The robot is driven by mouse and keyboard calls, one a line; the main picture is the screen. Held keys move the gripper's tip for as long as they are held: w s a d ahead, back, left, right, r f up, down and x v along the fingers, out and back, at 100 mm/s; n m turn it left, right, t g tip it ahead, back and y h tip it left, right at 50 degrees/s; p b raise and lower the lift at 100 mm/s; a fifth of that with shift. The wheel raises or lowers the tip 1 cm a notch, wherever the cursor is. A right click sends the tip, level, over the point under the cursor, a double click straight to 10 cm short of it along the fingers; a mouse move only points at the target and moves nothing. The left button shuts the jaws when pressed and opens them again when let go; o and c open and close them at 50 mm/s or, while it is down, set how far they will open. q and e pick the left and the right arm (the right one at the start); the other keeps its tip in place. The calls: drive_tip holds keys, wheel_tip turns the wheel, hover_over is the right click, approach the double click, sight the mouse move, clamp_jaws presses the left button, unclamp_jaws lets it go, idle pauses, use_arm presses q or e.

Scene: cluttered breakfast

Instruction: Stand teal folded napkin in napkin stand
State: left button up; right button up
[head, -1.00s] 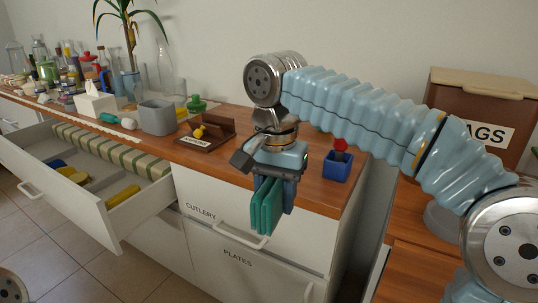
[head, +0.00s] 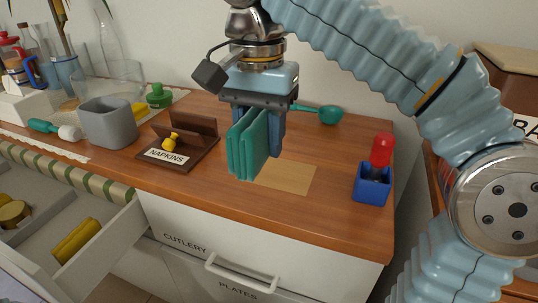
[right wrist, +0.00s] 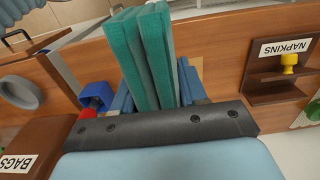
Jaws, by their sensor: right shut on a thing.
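The teal folded napkin (head: 247,145) hangs upright in my right gripper (head: 275,145), which is shut on it. It is held over the counter, to the right of the napkin stand. In the right wrist view the napkin (right wrist: 148,55) sticks out from between the fingers. The brown napkin stand (head: 203,152) has a "NAPKINS" label, an upright back panel and a small yellow object (head: 172,142) on it. The stand (right wrist: 270,77) also shows at the right of the right wrist view. The napkin and stand are apart. My left gripper is not in view.
A grey bin (head: 108,125) and a green-lidded jar (head: 159,97) stand left of and behind the stand. A blue holder (head: 371,185) with a red-topped item is at the right. A teal ladle (head: 322,114) lies behind. An open drawer (head: 70,215) is at lower left.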

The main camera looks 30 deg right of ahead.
drive_tip(key=w+d+f, duration=0.4)
drive_tip(key=w+d, duration=0.1)
drive_tip(key=b, duration=0.1)
hover_over(279, 169)
drive_tip(key=f, duration=0.4)
drive_tip(key=shift+s+a+f, duration=0.2)
drive_tip(key=shift+a+f, duration=0.05)
drive_tip(key=shift+f, duration=0.15)
drive_tip(key=f, duration=0.2)
drive_tip(key=shift+w+d+f+b, duration=0.15)
drive_tip(key=shift+d+f+b, duration=0.05)
drive_tip(key=shift+f+b, duration=0.2)
drive_tip(key=shift+f, duration=0.4)
drive_tip(key=shift+f, duration=0.1)
drive_tip(key=o, duration=1.1)
drive_tip(key=shift+c, duration=0.2)
